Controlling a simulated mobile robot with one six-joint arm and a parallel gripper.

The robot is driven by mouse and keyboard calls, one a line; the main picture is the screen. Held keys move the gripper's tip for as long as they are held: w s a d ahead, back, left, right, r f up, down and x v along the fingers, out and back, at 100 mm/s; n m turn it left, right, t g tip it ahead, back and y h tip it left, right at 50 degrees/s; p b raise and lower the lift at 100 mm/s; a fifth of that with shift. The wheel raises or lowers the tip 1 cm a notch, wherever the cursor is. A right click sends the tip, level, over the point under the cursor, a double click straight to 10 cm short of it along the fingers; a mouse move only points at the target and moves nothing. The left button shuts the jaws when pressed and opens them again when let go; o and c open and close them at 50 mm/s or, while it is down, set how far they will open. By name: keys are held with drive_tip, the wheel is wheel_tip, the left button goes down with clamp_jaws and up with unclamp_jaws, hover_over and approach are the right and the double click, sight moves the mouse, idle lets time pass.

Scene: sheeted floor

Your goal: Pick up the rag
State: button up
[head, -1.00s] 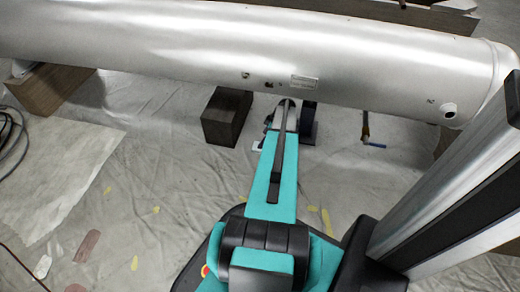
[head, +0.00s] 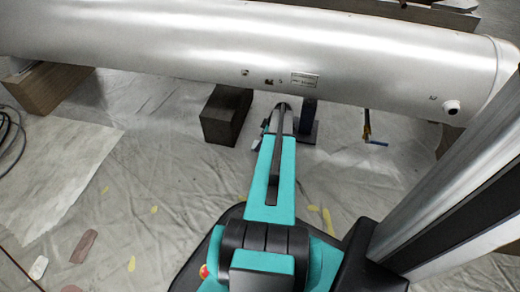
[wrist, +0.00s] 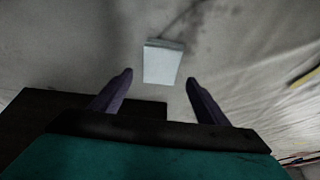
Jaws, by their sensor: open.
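A pale, light-blue, roughly square flat piece, which looks like the rag (wrist: 163,63), lies on the sheeted floor in the wrist view. My gripper (wrist: 158,78) is open, with its two dark fingers apart. In that view the rag appears between and just beyond the fingertips, and nothing is held. I cannot tell the height of the fingers above it. In the head view my arm reaches forward toward the silver cylinder and hides most of the gripper and the floor there, so I cannot make out the rag clearly.
A large silver cylinder (head: 180,42) lies across the back, over my arm's far end. A dark block (head: 225,115) stands left of the arm. A wooden block (head: 48,86) is at far left. A blue-ended tool (head: 374,142) lies right. The sheeted floor at left is mostly open.

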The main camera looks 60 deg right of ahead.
drive_tip(key=shift+b+x, duration=0.7)
drive_tip(key=shift+x, duration=0.95)
drive_tip(key=shift+f, duration=0.2)
drive_tip(key=c, duration=1.2)
drive_tip(key=shift+c, duration=0.2)
drive_tip(key=shift+r+p, duration=0.6)
drive_tip(key=shift+r, duration=0.5)
wheel_tip(320, 180, up, 2)
drive_tip(key=shift+r+p, duration=0.1)
drive_tip(key=shift+p, duration=0.65)
drive_tip(key=s+a+p, duration=0.1)
drive_tip(key=s, duration=0.4)
drive_tip(key=s+a+p, duration=0.2)
drive_tip(key=s, duration=0.3)
drive_tip(key=s+a+r+p, duration=0.1)
drive_tip(key=s+a, duration=0.1)
drive_tip(key=s, duration=0.3)
drive_tip(key=shift+p, duration=0.35)
